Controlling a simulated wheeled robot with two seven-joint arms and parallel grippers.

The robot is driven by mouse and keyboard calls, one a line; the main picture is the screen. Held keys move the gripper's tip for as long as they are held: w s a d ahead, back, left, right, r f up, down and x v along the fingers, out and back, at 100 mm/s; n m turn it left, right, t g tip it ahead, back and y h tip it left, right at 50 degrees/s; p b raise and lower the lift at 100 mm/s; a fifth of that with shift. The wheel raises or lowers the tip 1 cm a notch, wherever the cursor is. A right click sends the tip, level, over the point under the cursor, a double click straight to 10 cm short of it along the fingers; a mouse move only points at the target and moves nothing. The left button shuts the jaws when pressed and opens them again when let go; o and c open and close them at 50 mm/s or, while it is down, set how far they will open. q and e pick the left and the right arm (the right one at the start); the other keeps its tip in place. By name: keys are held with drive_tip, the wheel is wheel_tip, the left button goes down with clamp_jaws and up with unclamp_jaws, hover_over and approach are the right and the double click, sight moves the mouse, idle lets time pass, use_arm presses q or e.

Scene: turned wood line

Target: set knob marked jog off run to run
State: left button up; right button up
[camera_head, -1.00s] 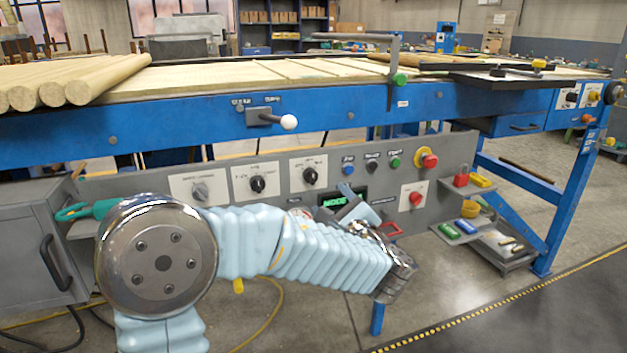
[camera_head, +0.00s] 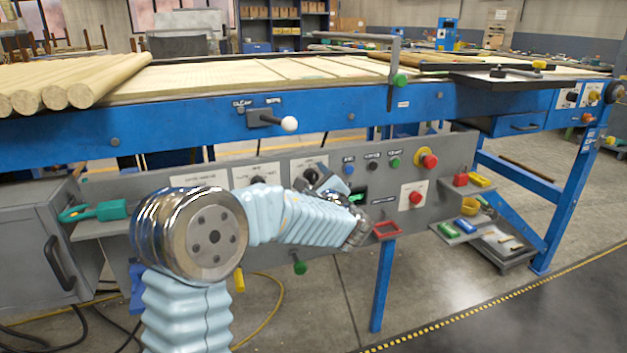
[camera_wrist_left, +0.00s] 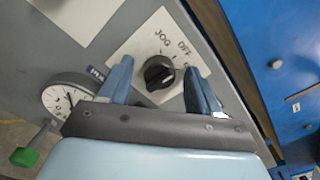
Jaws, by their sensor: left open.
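The jog-off-run knob (camera_wrist_left: 159,73) is black, on a white plate, in the left wrist view. JOG and OFF are readable beside it; the RUN label is mostly hidden by a finger. A pale mark shows on the knob, seemingly toward OFF, but its exact setting is hard to tell. My left gripper (camera_wrist_left: 156,84) is open, with one blue finger on each side of the knob; contact cannot be told. In the head view my left gripper (camera_head: 322,180) is at the panel's third plate, partly covering it. My right gripper is not in view.
Another black knob (camera_head: 258,181) is on the plate to the left. Coloured buttons and a red emergency button (camera_head: 429,161) are to the right. A white lever knob (camera_head: 289,124) sticks out above. A round gauge (camera_wrist_left: 66,99) is close to the left finger in the wrist view.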

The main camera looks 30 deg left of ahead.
use_arm(q)
drive_tip(key=c, duration=1)
drive_tip(key=shift+c, duration=0.2)
drive_tip(key=m+p, duration=0.2)
drive_tip(key=m, duration=0.3)
drive_tip(key=shift+d+r+p, duration=0.1)
drive_tip(key=shift+p, duration=0.25)
drive_tip(key=shift+w+m+p, duration=0.1)
drive_tip(key=shift+m+p, duration=1)
drive_tip(key=shift+m, duration=0.9)
drive_tip(key=o, duration=1)
drive_tip(key=shift+o, duration=0.2)
